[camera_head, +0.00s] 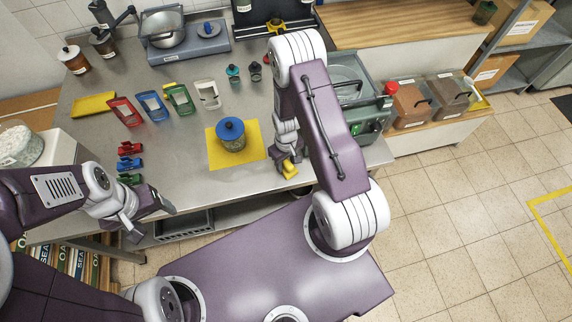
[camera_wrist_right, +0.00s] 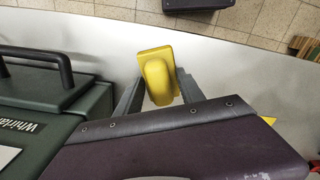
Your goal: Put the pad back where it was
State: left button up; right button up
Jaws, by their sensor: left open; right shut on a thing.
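A small yellow block-like pad (camera_head: 290,171) is held in my right gripper (camera_head: 287,166) near the front edge of the steel table. In the right wrist view the yellow pad (camera_wrist_right: 156,72), with a rounded raised part, sits between the two fingers of the right gripper (camera_wrist_right: 158,92). A flat yellow mat (camera_head: 252,154) lies on the table, left of the right gripper. A jar with a blue lid (camera_head: 231,134) stands on it. My left gripper (camera_head: 149,217) is open and empty at the table's front left edge.
Red, blue, green and white trays (camera_head: 180,98) stand in a row behind the mat. Small coloured clips (camera_head: 129,164) lie at the left. A dark green machine (camera_head: 369,122) stands right of my right arm. Bare table lies between clips and mat.

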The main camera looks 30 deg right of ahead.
jog(key=o, duration=1.4)
jog(key=shift+o, duration=0.2)
